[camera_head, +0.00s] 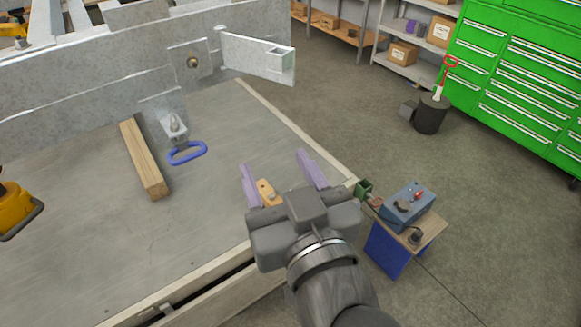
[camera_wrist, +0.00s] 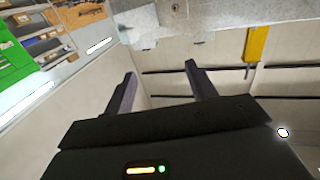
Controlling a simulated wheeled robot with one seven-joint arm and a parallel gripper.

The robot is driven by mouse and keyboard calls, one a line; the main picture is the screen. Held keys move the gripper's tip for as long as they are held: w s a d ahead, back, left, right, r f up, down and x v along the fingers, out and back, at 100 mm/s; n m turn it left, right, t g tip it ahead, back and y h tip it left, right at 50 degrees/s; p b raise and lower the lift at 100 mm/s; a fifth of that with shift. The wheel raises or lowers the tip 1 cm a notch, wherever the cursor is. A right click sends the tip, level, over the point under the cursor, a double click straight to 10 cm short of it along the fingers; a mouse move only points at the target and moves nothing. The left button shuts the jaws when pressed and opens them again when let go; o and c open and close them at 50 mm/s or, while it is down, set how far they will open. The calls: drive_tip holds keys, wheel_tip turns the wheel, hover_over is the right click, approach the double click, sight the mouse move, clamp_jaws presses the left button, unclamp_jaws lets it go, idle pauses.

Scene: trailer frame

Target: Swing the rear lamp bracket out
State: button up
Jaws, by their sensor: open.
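The lamp bracket appears to be the flat galvanized arm (camera_head: 252,55) at the upper middle of the head view. It sticks out to the right from the grey trailer frame (camera_head: 90,65), beside a plate with a bolt (camera_head: 193,62), and has a square opening at its free end. My gripper (camera_head: 273,160) is open with nothing between its lilac fingers, above the bench's right side and apart from the bracket. In the wrist view, my gripper (camera_wrist: 160,70) points toward a galvanized piece (camera_wrist: 140,22), possibly the bracket.
A wooden block (camera_head: 143,160) lies on the bench top (camera_head: 205,215). A small stand with a blue-grey box (camera_head: 407,203) is right of my gripper.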

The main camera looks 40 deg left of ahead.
drive_tip(key=shift+s, duration=0.1)
drive_tip(key=shift+c, duration=0.3)
drive_tip(key=c, duration=0.3)
drive_tip(key=shift+m+h, duration=0.3)
drive_tip(key=shift+h, duration=0.4)
drive_tip(key=w+f, duration=0.3)
drive_tip(key=shift+w+d, duration=0.25)
drive_tip(key=shift+w, duration=0.1)
clamp_jaws()
drive_tip(key=w+d+f+m+h+b, duration=0.2)
drive_tip(key=w+d+f+m+h, duration=0.45)
drive_tip(key=w+d+f, duration=0.75)
drive_tip(key=d+f+m+g+h+b, duration=0.1)
drive_tip(key=d+f+m+g+h, duration=0.1)
drive_tip(key=d+f, duration=0.4)
drive_tip(key=d+f+m+g+h+b, duration=0.1)
drive_tip(key=d+f+g+h, duration=0.3)
drive_tip(key=d, duration=1.1)
wheel_tip(320, 180, down, 4)
drive_tip(key=shift+s+d+r+m+g+h, duration=0.2)
drive_tip(key=shift+s+d+m+g+h, duration=0.1)
drive_tip(key=shift+m+h, duration=0.5)
drive_tip(key=shift+w, duration=0.15)
